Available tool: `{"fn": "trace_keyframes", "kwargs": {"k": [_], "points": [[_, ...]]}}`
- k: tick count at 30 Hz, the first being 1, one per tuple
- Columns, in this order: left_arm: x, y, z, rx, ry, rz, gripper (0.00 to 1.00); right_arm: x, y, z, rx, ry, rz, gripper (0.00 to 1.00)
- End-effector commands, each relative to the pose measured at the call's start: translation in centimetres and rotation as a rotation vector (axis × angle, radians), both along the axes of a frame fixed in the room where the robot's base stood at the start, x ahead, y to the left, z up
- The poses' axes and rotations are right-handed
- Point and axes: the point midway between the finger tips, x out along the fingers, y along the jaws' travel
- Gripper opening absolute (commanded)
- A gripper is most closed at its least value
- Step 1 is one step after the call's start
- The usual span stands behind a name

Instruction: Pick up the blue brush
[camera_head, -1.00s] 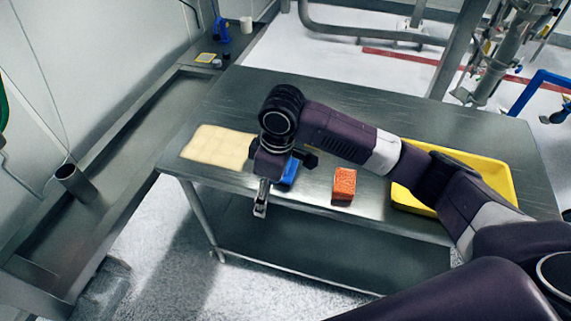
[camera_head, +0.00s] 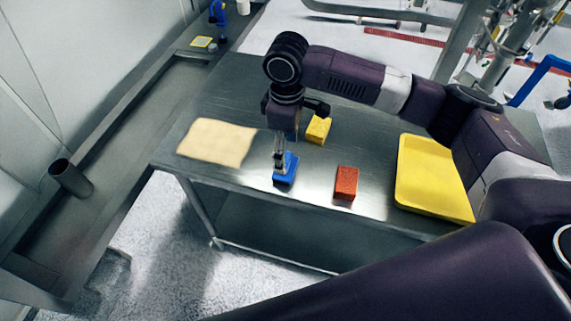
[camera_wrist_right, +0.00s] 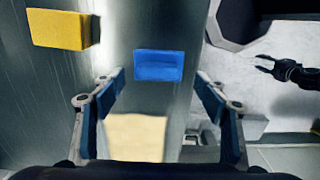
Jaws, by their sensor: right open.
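The blue brush (camera_head: 286,169) lies on the metal table near its front edge. It also shows in the right wrist view (camera_wrist_right: 158,65), just beyond my fingertips. My right gripper (camera_head: 279,164) points down over the brush, with its fingers overlapping it in the head view. In the wrist view the right gripper (camera_wrist_right: 160,88) is open and empty, with its fingers wide apart; I cannot tell whether they touch the brush. A dark gripper (camera_wrist_right: 265,64), apparently my left one, shows at the right of the wrist view with its fingers apart and empty.
A yellow brush-like block (camera_head: 318,130) lies behind the blue brush and a red one (camera_head: 346,183) to its right. A beige cloth (camera_head: 215,143) lies at the table's left. A yellow tray (camera_head: 430,180) stands at the right. The table between red block and tray is clear.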

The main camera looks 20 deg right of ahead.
Motion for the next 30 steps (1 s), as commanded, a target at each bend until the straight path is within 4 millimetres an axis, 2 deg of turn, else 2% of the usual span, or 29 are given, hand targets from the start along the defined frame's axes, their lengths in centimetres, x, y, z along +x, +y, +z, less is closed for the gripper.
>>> {"fn": "trace_keyframes", "kwargs": {"k": [1,3,6,11,17,22,30], "points": [[-1.2,0.1,0.6,0.001,0.016,0.000,0.40,0.0,0.0,-0.4,-0.001,0.003,0.000,0.67],[-2.3,0.3,1.1,0.004,0.032,0.000,0.40,0.1,0.1,-1.5,-0.002,0.002,-0.002,0.67],[-3.1,0.4,1.4,0.006,0.044,0.000,0.40,0.1,0.1,-3.1,-0.002,0.002,-0.001,0.67],[-2.6,0.4,1.6,0.006,0.037,0.000,0.40,0.1,0.2,-4.5,0.000,-0.001,0.001,0.67],[-0.5,0.3,1.7,0.004,0.007,0.000,0.40,0.1,0.2,-4.6,0.000,-0.001,0.001,0.67],[-0.1,0.3,1.7,0.003,0.001,0.000,0.40,0.1,0.1,-4.6,0.000,-0.001,0.001,0.49],[-1.0,0.3,1.7,0.004,0.013,0.001,0.40,0.1,0.1,-4.6,0.000,-0.001,0.001,0.20]]}}
